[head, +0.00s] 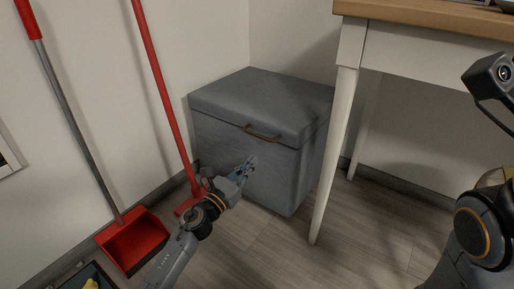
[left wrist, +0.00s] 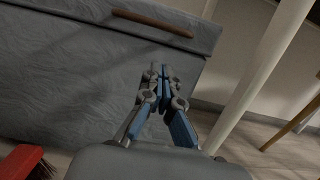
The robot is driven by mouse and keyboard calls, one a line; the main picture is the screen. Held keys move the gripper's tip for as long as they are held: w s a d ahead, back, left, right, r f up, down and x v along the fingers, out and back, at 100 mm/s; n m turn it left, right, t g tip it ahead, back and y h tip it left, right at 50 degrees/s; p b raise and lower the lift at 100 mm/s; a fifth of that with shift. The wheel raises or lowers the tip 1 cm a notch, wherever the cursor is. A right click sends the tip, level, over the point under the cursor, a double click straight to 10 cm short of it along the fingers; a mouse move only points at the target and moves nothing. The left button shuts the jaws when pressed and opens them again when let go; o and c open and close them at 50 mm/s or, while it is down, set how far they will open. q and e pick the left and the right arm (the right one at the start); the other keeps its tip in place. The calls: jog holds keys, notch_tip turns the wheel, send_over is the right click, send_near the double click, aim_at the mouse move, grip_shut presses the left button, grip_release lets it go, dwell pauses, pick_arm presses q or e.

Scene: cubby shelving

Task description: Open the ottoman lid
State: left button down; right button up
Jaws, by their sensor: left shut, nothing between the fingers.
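A grey ottoman (head: 228,150) stands in the corner with its lid (head: 265,98) closed. A brown handle (head: 262,133) sits on the front edge of the lid; it also shows at the top of the left wrist view (left wrist: 151,22). My left gripper (head: 250,163) is shut and empty, in front of the ottoman's front face and below the handle. In the left wrist view the closed fingers (left wrist: 160,72) point toward the grey front, apart from the handle. I cannot tell whether they touch the front face. My right gripper does not show; only parts of my right arm are at the right edge.
A white-legged table with a wooden top (head: 430,14) stands right of the ottoman, its front leg (head: 331,155) close by. A red broom (head: 165,85) and a red dustpan (head: 133,242) lean at the left wall. Wooden floor (head: 285,245) is clear in front.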

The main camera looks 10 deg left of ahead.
pick_arm(q)
jog(key=w+r+p, duration=0.1)
jog(key=w+d+r+p, duration=0.1)
jog(key=w+r+p, duration=0.1)
jog(key=shift+w+d+r, duration=0.1)
jog(key=shift+d+r, duration=0.15)
